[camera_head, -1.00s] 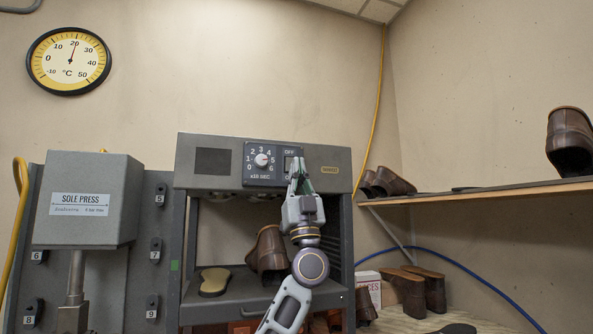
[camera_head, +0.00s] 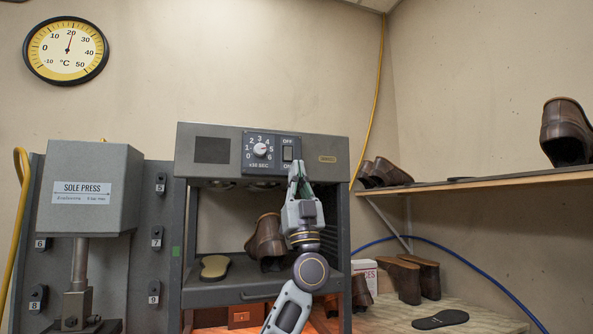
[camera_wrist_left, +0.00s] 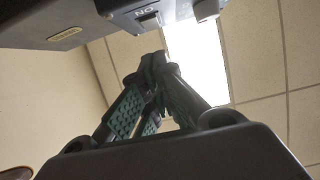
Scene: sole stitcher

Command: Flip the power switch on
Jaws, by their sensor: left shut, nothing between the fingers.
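The power switch (camera_head: 287,154) is a dark rocker on the machine's control panel (camera_head: 259,170), between an OFF label above and an ON label below. Its position cannot be told. My left gripper (camera_head: 297,165) is shut and empty, its tips just below and right of the switch, by the ON label. In the left wrist view the shut fingertips (camera_wrist_left: 157,60) point up toward the underside of the panel, and the switch (camera_wrist_left: 150,20) sticks out beyond them with a visible gap. My right gripper is not in view.
A timer dial (camera_head: 260,150) sits left of the switch. A brown shoe (camera_head: 266,241) and a sole (camera_head: 214,267) lie on the machine's shelf. The sole press (camera_head: 88,190) stands left. A wooden shelf (camera_head: 480,184) with shoes is at right.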

